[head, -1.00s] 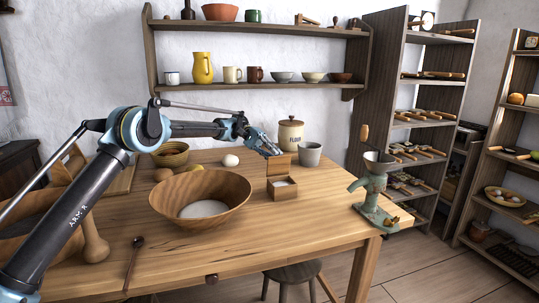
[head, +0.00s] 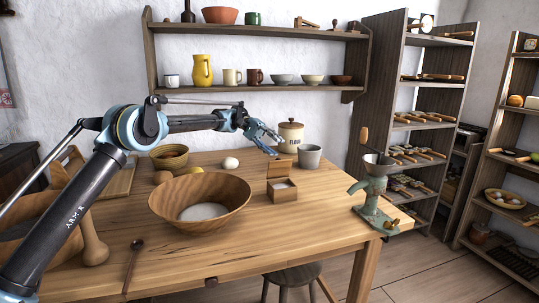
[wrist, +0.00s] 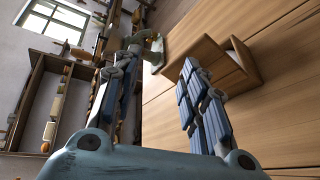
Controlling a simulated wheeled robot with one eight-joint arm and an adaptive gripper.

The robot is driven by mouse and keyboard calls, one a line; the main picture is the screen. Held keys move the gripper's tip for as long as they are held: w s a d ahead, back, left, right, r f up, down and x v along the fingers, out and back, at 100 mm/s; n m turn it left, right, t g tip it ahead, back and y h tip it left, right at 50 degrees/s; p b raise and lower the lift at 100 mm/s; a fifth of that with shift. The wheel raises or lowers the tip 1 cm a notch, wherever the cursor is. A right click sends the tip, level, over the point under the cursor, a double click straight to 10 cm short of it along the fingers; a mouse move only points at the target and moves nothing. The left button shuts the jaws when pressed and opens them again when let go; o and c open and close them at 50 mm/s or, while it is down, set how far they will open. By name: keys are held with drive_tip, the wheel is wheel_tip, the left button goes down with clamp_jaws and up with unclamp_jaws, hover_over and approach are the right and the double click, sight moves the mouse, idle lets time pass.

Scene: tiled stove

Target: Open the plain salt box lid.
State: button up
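The plain salt box (head: 283,195) is a small square wooden box on the table, with white salt (head: 281,185) showing inside. Its wooden lid (head: 281,169) stands raised at the back edge, open. In the wrist view the box (wrist: 207,62) shows just beyond the right finger, which hides part of it. My gripper (head: 276,146) is just above and behind the raised lid, close to it. I cannot tell whether it touches the lid. In the wrist view its two fingers (wrist: 160,70) are spread wide apart with nothing between them.
A lidded crock (head: 291,133) and a grey cup (head: 309,156) stand behind the box. A large wooden bowl (head: 232,186) is to its left. A green hand mill (head: 373,187) stands at the table's right corner. The tabletop in front of the box (head: 265,235) is clear.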

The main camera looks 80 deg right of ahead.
drive_tip(key=shift+r, duration=2.45)
